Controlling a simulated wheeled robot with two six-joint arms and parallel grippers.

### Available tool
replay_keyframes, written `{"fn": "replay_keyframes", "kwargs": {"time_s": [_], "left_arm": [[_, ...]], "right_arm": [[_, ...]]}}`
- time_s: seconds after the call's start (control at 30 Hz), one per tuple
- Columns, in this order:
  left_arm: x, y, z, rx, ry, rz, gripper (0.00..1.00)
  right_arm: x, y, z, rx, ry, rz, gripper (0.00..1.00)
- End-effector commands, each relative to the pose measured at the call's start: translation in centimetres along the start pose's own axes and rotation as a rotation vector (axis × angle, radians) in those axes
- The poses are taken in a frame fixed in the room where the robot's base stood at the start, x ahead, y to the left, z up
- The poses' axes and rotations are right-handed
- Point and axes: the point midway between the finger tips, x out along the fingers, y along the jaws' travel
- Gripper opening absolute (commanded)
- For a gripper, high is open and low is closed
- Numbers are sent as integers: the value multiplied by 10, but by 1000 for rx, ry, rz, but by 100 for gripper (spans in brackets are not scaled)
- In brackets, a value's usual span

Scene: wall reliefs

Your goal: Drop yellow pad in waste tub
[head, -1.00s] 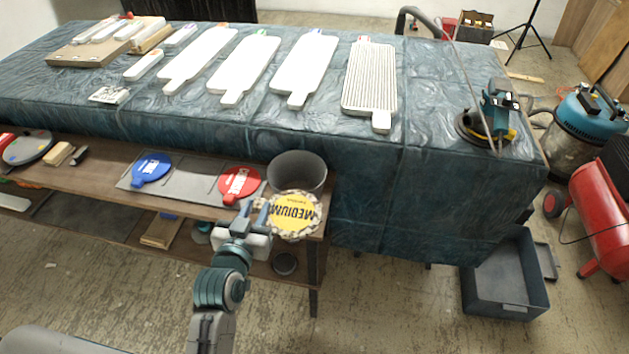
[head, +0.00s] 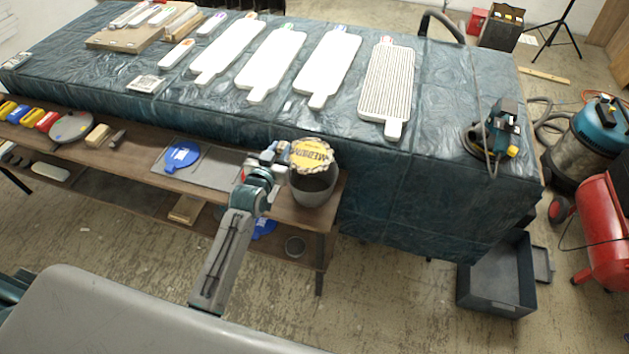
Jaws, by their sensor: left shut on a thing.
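The yellow pad (head: 311,154), round with a ragged pale rim and the word MEDIUM, is held by its left edge in my left gripper (head: 284,156). It is above the round grey waste tub (head: 315,190) and covers part of its mouth. The tub stands at the right end of the wooden bench. I cannot tell whether the pad touches the tub's rim. My left arm reaches in from below and hides part of the bench. My right gripper is out of view.
The cloth-covered table (head: 440,160) behind carries several white boards and a teal sander (head: 497,133). A dark open crate (head: 496,285) stands on the floor at right.

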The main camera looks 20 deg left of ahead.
Motion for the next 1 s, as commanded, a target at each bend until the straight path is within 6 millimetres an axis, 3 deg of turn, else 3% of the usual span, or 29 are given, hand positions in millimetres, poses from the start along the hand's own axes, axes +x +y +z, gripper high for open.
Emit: {"fn": "replay_keyframes", "kwargs": {"time_s": [0.5,0.83,0.87,1.0], "left_arm": [[8,0,55,0,0,0,3],[8,0,56,0,0,0,3],[8,0,56,0,0,0,26],[8,0,56,0,0,0,50]], "right_arm": [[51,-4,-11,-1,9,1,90],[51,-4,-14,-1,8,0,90],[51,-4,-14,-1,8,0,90],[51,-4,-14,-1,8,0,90]]}}
